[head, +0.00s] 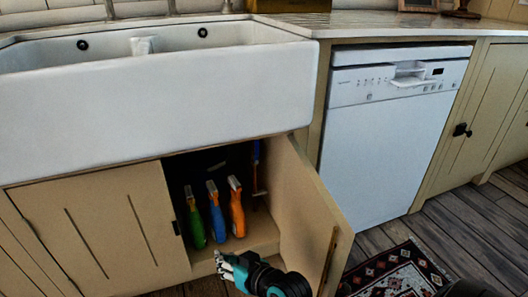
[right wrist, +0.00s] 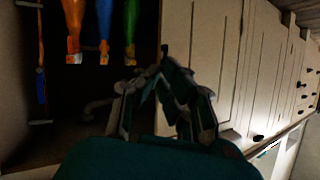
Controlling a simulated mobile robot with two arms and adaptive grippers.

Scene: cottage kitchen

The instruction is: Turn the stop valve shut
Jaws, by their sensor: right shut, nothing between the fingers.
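The under-sink cupboard (head: 258,232) stands open. Inside it, a thin upright pipe-like piece (head: 255,172) with blue and orange parts is at the back right. It also shows at the left of the right wrist view (right wrist: 41,75), where the scene appears upside down. A pale curved pipe (right wrist: 98,108) is dim behind my fingers in that view. I cannot clearly make out the stop valve's handle. My right gripper (head: 226,262) is shut and empty, low at the cupboard's front, below the bottles. Its fingers (right wrist: 165,72) meet at the tips. My left gripper is not in view.
Green (head: 195,217), blue (head: 216,212) and orange (head: 236,207) spray bottles stand inside the cupboard. The open door (head: 312,215) is on the right of the opening. A white sink (head: 160,100) overhangs it. A dishwasher (head: 385,140) and a rug (head: 395,272) lie further right.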

